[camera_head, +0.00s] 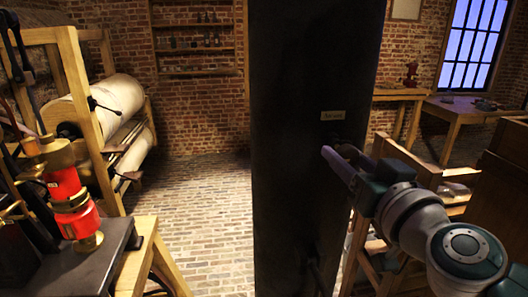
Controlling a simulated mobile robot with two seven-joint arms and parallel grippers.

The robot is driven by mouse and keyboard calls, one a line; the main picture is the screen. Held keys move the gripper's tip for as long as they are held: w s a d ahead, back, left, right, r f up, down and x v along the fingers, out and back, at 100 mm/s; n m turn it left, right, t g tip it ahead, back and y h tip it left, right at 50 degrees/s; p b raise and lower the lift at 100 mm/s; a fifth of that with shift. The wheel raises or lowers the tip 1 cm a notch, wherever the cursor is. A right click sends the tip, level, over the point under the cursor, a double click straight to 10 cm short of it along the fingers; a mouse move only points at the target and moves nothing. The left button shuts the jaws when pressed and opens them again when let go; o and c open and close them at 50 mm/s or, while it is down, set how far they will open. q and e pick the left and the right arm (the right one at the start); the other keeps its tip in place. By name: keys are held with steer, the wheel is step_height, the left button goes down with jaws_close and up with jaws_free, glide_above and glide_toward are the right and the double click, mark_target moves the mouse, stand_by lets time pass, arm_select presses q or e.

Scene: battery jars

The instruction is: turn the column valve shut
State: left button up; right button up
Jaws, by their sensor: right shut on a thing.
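A dark, tall column (305,75) stands in the middle of the camera_head view and runs past the top and bottom edges. My right gripper (336,160) reaches in from the right, just below the plate, against that face. Its fingers are shut on the column valve, which they and the dark shade mostly hide; I cannot tell how far it is turned. My left gripper is not in view.
At left, a dark bench (85,262) carries a red and brass device (68,195), with a wooden frame of large pale rollers (118,95) behind. Wooden furniture (440,185) stands close around my right arm. The brick floor (205,220) left of the column is clear.

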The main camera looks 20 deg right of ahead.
jaws_close()
steer(key=shift+m, duration=0.4)
steer(key=m+b, duration=0.1)
steer(key=m, duration=0.3)
steer(key=shift+a, duration=0.1)
steer(key=m+b, duration=0.1)
steer(key=m, duration=0.3)
steer(key=shift+m+h, duration=0.3)
steer(key=shift+h, duration=0.1)
steer(key=m, duration=0.4)
steer(key=shift+r+m+t+b, duration=0.1)
steer(key=shift+m+t+b, duration=0.2)
steer(key=shift+m+b, duration=0.1)
steer(key=m, duration=0.4)
steer(key=shift+r+h, duration=0.1)
steer(key=shift+h, duration=0.2)
steer(key=shift+m, duration=0.5)
